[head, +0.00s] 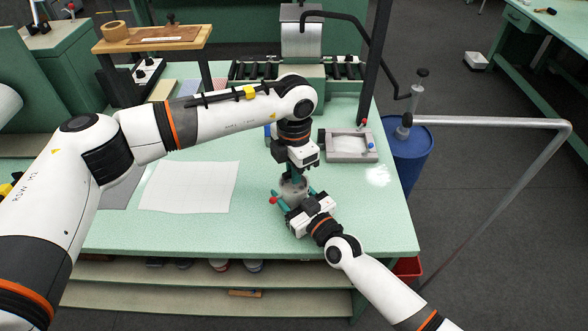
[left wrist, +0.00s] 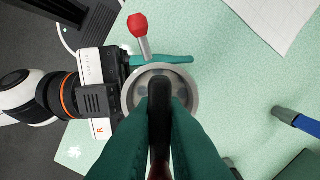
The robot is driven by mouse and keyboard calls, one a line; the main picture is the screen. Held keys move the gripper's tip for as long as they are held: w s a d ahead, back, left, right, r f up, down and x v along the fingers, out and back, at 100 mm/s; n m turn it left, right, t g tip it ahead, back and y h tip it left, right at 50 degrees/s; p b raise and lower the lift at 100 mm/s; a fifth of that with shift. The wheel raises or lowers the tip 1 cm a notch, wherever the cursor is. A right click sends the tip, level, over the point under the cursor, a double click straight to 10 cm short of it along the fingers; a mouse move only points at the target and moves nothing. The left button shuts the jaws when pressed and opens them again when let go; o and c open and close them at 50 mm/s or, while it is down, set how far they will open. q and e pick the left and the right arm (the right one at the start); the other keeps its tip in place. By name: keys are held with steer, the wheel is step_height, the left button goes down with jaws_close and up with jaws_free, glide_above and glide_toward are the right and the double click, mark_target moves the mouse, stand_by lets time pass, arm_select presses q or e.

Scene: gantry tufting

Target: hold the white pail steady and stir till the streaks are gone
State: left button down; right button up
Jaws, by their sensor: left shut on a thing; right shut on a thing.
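The white pail (head: 294,187) stands on the green table (head: 262,236) near its front edge and looks light grey and upright. Its round rim shows in the left wrist view (left wrist: 192,97). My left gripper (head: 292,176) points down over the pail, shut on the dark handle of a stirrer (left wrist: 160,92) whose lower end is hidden. My right gripper (head: 298,194) comes from the front right and is shut on the pail, a green finger along its side. Darker patches show inside the pail; I cannot tell whether they are streaks. A red knob (head: 273,200) is beside the pail.
A white sheet (head: 190,187) lies to the left. A grey tray-like frame (head: 350,145) sits behind right. A blue drum (head: 413,160) and a metal rail (head: 480,122) stand off the table's right side. A blue-handled tool (left wrist: 296,119) lies near the pail.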

arm_select(q)
steer(key=c, duration=1.5)
jaws_free()
step_height(320, 180, up, 12)
